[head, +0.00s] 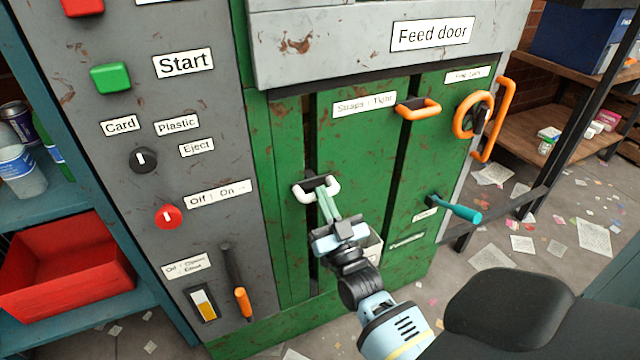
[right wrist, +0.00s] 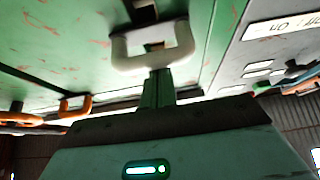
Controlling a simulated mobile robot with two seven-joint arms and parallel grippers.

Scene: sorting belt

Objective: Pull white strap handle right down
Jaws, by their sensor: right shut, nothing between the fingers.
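The white strap handle (head: 301,194) is a small U-shaped pull on the green door panel, low and left of centre in the head view. In the right wrist view the white handle (right wrist: 182,52) is at the top middle, its bar facing me. My right gripper (head: 327,202) is shut and empty, with its green fingers pointing at the handle. In the wrist view the fingertips (right wrist: 158,76) overlap the bar's lower edge; I cannot tell whether they touch it. My left gripper is not in view.
An orange strap handle (head: 420,109) sits higher right, near an orange ring handle (head: 472,115). A teal lever (head: 455,209) sticks out at the right. A grey control panel (head: 150,95) with a red knob (head: 168,216) stands at the left. Papers litter the floor.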

